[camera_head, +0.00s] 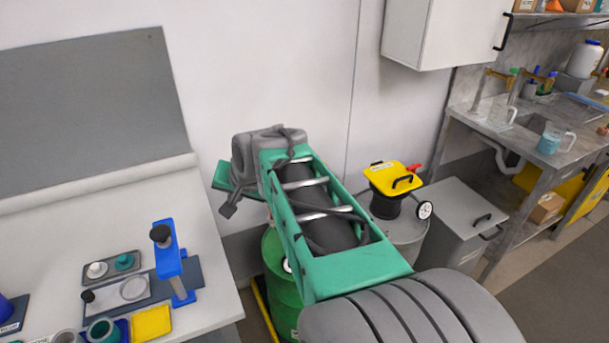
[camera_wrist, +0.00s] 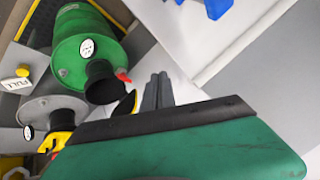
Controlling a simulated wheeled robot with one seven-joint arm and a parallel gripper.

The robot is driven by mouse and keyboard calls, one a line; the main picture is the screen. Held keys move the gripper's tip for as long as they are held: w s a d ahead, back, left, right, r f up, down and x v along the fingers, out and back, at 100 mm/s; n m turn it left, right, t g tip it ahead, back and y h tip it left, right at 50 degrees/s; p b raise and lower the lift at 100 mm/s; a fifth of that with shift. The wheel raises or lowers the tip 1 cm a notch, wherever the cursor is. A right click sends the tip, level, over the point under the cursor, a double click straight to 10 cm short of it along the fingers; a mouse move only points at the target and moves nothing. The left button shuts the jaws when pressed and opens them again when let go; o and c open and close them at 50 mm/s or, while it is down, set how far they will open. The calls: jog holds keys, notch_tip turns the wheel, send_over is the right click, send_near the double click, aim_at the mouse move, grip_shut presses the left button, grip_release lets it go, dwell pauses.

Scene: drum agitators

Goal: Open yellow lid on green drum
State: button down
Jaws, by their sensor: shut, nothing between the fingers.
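The green drum (camera_head: 283,288) stands behind my arm in the head view, its top hidden. In the wrist view the green drum (camera_wrist: 82,42) shows with a black funnel (camera_wrist: 101,82) and a red handle (camera_wrist: 123,76). A yellow and black piece (camera_wrist: 126,104), which looks like its lid seen nearly edge-on, sits beside the funnel's mouth and appears tilted away from it. My gripper (camera_wrist: 158,82) is shut and empty, just right of this piece in the picture; I cannot tell whether they touch. In the head view my gripper is hidden behind my arm.
A grey drum (camera_head: 407,230) with another yellow lid (camera_head: 391,177), lying closed, stands right of my arm. A grey bin (camera_head: 455,205) is beside it. A white table (camera_head: 215,285) with a blue press (camera_head: 168,262) is on the left. The wall is close behind.

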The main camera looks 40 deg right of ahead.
jog(key=w+d+f+m+t+h+b, duration=0.1)
jog(key=w+d+f+m+t+b, duration=0.15)
jog(key=d+m, duration=0.75)
jog(key=w+d+f+m+t+h+b, duration=0.1)
jog(key=d+f+m+b, duration=0.15)
jog(key=d, duration=1.55)
jog(key=shift+h, duration=0.3)
jog(key=x, duration=0.6)
jog(key=p+x, duration=0.1)
jog(key=x, duration=0.3)
jog(key=shift+a, duration=0.35)
jog(key=shift+n, duration=0.25)
